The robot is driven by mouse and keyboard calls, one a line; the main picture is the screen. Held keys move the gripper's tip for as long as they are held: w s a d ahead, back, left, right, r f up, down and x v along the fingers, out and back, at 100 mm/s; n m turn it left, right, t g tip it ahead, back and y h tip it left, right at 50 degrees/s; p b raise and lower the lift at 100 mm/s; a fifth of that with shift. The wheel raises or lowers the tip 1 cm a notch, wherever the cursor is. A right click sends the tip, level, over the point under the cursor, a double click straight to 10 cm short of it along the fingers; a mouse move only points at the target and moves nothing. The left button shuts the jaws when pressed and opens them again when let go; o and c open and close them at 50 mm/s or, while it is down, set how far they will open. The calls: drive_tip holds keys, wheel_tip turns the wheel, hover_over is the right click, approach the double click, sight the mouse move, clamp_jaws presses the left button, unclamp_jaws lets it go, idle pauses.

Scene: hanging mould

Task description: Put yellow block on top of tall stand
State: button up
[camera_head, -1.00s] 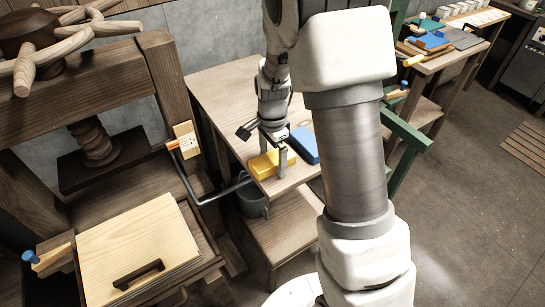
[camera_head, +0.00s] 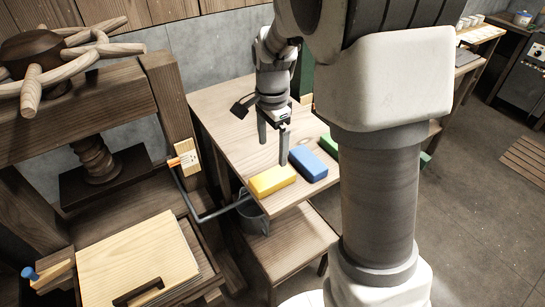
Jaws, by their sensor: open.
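The yellow block (camera_head: 273,180) lies flat near the front edge of a wooden table (camera_head: 222,112). A blue block (camera_head: 308,163) lies just to its right. My gripper (camera_head: 273,152) points down with its two fingers spread, just behind and above the yellow block. It is empty, and the right fingertip appears close to the block's back edge; I cannot tell whether they touch. I cannot make out a tall stand in this view; my arm hides part of the right side.
A green block (camera_head: 328,143) lies behind the blue one, partly hidden by my arm. A wooden press (camera_head: 98,100) stands at left, with a bent grey bar (camera_head: 220,210) beside the table's front. A grey bucket (camera_head: 253,220) is below the table top. Floor at right is clear.

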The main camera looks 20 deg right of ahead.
drive_tip(key=s+r+n+t, duration=0.2)
drive_tip(key=s+r+n, duration=0.4)
drive_tip(key=s, duration=0.4)
drive_tip(key=s+r+n+t, duration=0.3)
drive_tip(key=s+r+n, duration=0.3)
drive_tip(key=s+n, duration=0.2)
drive_tip(key=shift+s+r+t, duration=0.3)
drive_tip(key=shift+s+r, duration=0.05)
drive_tip(key=shift+s, duration=0.9)
